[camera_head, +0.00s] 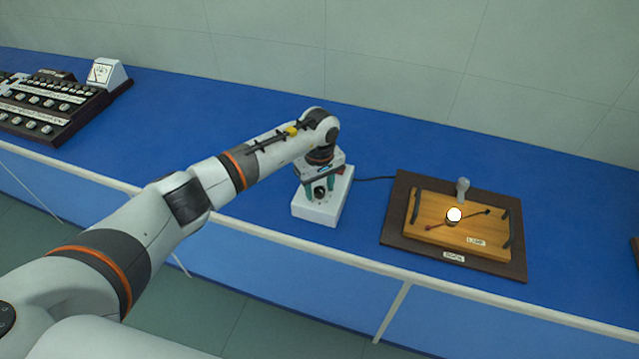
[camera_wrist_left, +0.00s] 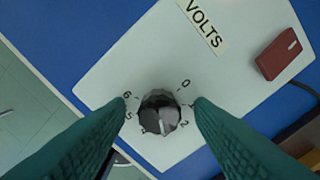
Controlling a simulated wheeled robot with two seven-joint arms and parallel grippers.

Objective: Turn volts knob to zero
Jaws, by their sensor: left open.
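The white power box (camera_head: 318,212) stands on the blue bench below my left arm. Its black volts knob (camera_wrist_left: 160,112) shows in the left wrist view under a VOLTS label, inside a dial running from 0 at upper right to 6 at upper left. The knob's pale pointer mark is toward the lower side, around 3, between the 2 and the 4. My left gripper (camera_wrist_left: 160,104) is open, with teal fingers on either side of the knob and visible gaps to it. In the head view the left gripper (camera_head: 322,188) points down over the box. The right gripper is out of view.
A red switch (camera_wrist_left: 279,54) sits on the box. A cable runs right toward a dark board (camera_head: 393,222) holding a wooden lamp panel (camera_head: 425,228) with a lit bulb (camera_head: 454,215). A meter console (camera_head: 50,105) is far left. The bench between is clear.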

